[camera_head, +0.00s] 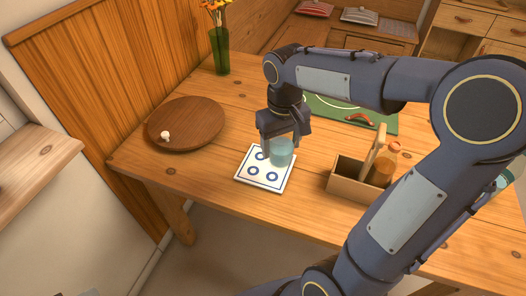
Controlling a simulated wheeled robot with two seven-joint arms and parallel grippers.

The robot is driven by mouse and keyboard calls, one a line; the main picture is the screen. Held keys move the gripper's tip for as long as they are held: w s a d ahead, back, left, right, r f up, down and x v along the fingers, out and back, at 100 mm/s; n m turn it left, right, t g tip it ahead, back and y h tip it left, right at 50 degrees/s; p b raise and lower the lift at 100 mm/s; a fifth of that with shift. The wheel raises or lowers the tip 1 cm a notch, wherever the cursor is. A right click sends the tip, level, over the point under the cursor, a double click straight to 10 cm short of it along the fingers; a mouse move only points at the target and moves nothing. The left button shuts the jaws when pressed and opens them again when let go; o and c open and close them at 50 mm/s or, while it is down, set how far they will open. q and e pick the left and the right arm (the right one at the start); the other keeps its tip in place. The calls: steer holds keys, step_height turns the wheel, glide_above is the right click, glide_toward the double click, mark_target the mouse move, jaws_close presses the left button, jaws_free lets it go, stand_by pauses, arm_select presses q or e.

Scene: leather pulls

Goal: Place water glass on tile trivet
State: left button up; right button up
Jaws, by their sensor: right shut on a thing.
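The water glass (281,153) is a short, clear bluish tumbler. It appears upright over the back right part of the tile trivet (246,177), a white square tile with blue rings and a dark border. My right gripper (281,142) comes down from above and is shut on the glass. Its fingers partly hide the glass. I cannot tell whether the glass base touches the tile or is slightly above it. My left gripper is not in view.
A round wooden board (190,120) with a small white knob lies left on the table (140,165). A green vase (220,52) of flowers stands behind. A wooden caddy (345,183) with a bottle (383,167) stands right of the trivet. A green mat (385,120) lies behind my right arm.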

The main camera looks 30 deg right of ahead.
steer(key=shift+w+d+f, duration=0.1)
steer(key=shift+w+f, duration=1.15)
steer(key=shift+f, duration=0.45)
steer(key=shift+w+f, duration=1.25)
steer(key=shift+f, duration=0.4)
steer(key=shift+w+d+f, duration=0.1)
steer(key=shift+w+f, duration=1.15)
steer(key=shift+f, duration=0.45)
steer(key=shift+f+b, duration=0.15)
steer(key=shift+b, duration=0.25)
steer(key=o, duration=1.2)
